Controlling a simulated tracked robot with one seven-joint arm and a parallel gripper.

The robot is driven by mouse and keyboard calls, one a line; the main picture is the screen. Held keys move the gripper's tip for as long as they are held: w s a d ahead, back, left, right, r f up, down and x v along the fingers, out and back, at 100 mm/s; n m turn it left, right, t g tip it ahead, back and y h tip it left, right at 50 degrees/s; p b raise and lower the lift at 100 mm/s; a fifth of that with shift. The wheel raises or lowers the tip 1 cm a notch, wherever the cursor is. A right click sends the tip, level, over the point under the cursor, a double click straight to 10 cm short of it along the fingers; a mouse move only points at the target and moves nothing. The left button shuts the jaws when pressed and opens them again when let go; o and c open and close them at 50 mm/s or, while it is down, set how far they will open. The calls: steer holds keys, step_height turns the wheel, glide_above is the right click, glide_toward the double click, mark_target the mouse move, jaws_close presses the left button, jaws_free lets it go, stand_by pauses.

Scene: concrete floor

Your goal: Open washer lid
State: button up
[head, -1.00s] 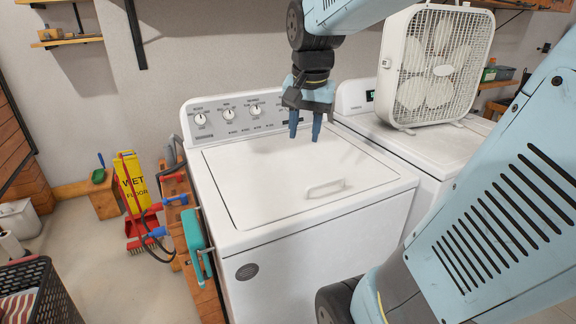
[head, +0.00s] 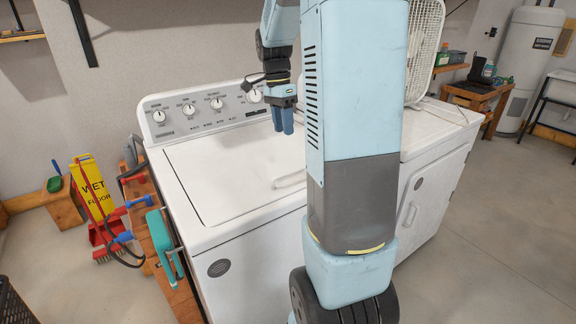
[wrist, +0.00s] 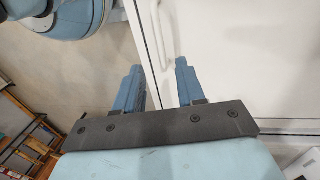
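The white top-loading washer (head: 250,258) stands against the wall with its control knobs along the back panel. Its lid (head: 212,165) is shut. The lid's white handle (head: 291,180) is near the front edge, partly hidden by my arm in the head view; a white handle (wrist: 163,38) also shows in the wrist view. My gripper (head: 283,130) hangs above the right rear part of the lid, pointing down, apart from the handle. In the wrist view its two blue fingers (wrist: 159,80) are spread with nothing between them.
A second white machine (head: 432,180) stands to the right with a box fan (head: 425,45) on top. A yellow wet-floor sign (head: 93,188) and a teal item (head: 160,240) are at the washer's left. Open floor (head: 490,240) lies on the right.

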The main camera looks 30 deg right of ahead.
steer(key=f, duration=0.4)
steer(key=s+f, duration=0.1)
steer(key=f, duration=0.3)
steer(key=s+f, duration=0.1)
steer(key=f, duration=0.3)
steer(key=shift+s+f, duration=0.2)
steer(key=shift+s, duration=0.05)
jaws_close()
